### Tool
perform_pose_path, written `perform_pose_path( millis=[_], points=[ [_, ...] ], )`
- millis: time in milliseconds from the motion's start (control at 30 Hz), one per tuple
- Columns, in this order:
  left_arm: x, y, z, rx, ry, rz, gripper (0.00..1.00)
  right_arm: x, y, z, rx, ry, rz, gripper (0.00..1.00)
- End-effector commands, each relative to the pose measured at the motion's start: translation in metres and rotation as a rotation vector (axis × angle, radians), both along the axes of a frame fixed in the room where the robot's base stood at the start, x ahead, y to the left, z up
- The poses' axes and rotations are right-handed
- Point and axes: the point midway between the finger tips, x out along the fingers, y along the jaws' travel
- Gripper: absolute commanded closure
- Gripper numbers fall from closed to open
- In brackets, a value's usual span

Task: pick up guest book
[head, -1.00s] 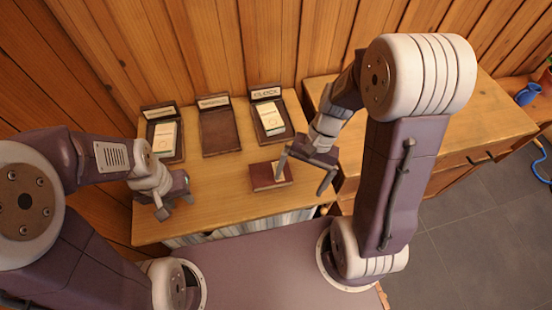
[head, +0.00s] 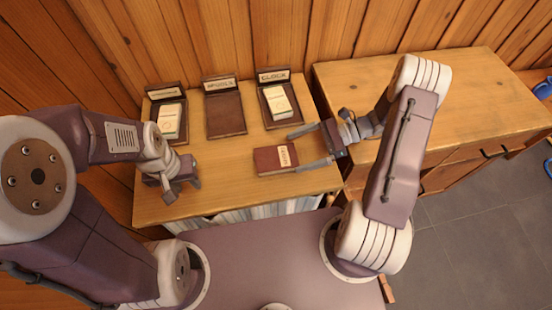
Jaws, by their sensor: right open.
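A dark red book (head: 270,161) with a pale label on its right part lies flat on the wooden table; the label's lettering is too small to read surely, but it is the only book I see lying there. My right gripper (head: 304,147) is open and empty, just right of the book, with its fingers pointing left. One finger is beyond the book's far right corner; the other is close to its right edge, and I cannot tell whether it touches. My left gripper (head: 181,190) hangs over the table's left front, away from the book; its jaw opening is unclear.
Three dark labelled holders stand along the table's back. The left holder (head: 153,94) and right holder (head: 267,82) each carry a pale box; the middle holder (head: 225,115) is empty. A wooden cabinet (head: 450,95) adjoins on the right. The table between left gripper and book is clear.

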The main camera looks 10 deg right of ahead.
Motion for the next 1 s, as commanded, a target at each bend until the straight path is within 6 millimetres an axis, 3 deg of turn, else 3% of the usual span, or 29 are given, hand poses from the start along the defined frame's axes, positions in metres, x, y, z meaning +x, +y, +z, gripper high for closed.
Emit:
perform_pose_path(
  millis=[133, 267, 500, 800, 1000],
  points=[
    [0.000, 0.000, 0.001, 0.000, 0.000, 0.000, 0.64, -0.001, 0.023, -0.009, 0.000, 0.003, 0.004, 0.00],
    [0.000, 0.000, 0.001, 0.000, 0.000, 0.000, 0.64, 0.000, 0.028, -0.011, -0.002, 0.002, 0.001, 0.00],
    [0.000, 0.000, 0.002, 0.000, 0.000, 0.000, 0.64, 0.001, 0.067, -0.024, 0.000, 0.003, 0.005, 0.00],
    [0.000, 0.000, 0.002, 0.000, 0.000, 0.000, 0.64, 0.002, 0.075, -0.027, -0.003, 0.000, 0.002, 0.00],
    [0.000, 0.000, 0.002, 0.000, 0.000, 0.000, 0.64, 0.001, 0.075, -0.027, -0.003, 0.001, 0.002, 0.56]
  ],
)
